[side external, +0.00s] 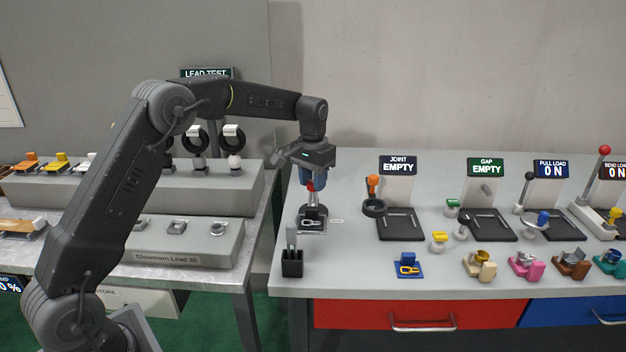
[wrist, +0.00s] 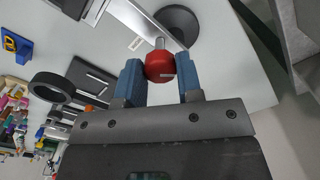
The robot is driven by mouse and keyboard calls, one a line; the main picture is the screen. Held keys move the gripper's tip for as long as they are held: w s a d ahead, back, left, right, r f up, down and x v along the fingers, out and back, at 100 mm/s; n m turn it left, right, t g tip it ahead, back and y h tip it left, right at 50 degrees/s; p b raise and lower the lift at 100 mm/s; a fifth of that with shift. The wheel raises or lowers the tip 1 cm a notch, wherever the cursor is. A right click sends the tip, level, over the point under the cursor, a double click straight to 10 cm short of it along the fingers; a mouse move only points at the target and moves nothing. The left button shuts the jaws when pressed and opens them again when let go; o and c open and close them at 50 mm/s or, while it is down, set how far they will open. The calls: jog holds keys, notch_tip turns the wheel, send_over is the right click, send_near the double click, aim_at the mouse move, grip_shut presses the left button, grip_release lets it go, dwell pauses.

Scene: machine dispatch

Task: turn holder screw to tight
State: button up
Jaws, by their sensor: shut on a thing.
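The holder screw has a red knob (wrist: 160,67) on a metal shaft. In the wrist view it sits between the two blue fingers of my gripper (wrist: 162,78), which is shut on it. In the side view my gripper (side external: 312,182) points down over the holder (side external: 312,218), and only part of the red knob (side external: 310,186) shows beneath the fingers. The holder stands upright on the grey bench near its left end. The screw's turn and how tight it is cannot be told.
A black cup with flat tools (side external: 292,262) stands just in front of the holder. A black ring (side external: 374,207) and an orange-topped post (side external: 373,184) are to its right, then a black tray (side external: 400,226) under a JOINT EMPTY display (side external: 398,166). A blue block (side external: 408,266) lies near the front edge.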

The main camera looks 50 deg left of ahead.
jog(key=m, duration=0.4)
jog(key=shift+m, duration=0.3)
jog(key=m, duration=0.3)
jog(key=shift+m, duration=0.4)
jog(key=m, duration=1.2)
jog(key=shift+m, duration=0.3)
jog(key=m, duration=0.4)
jog(key=shift+m, duration=0.3)
jog(key=m, duration=0.4)
jog(key=shift+w, duration=0.1)
jog(key=shift+m, duration=2)
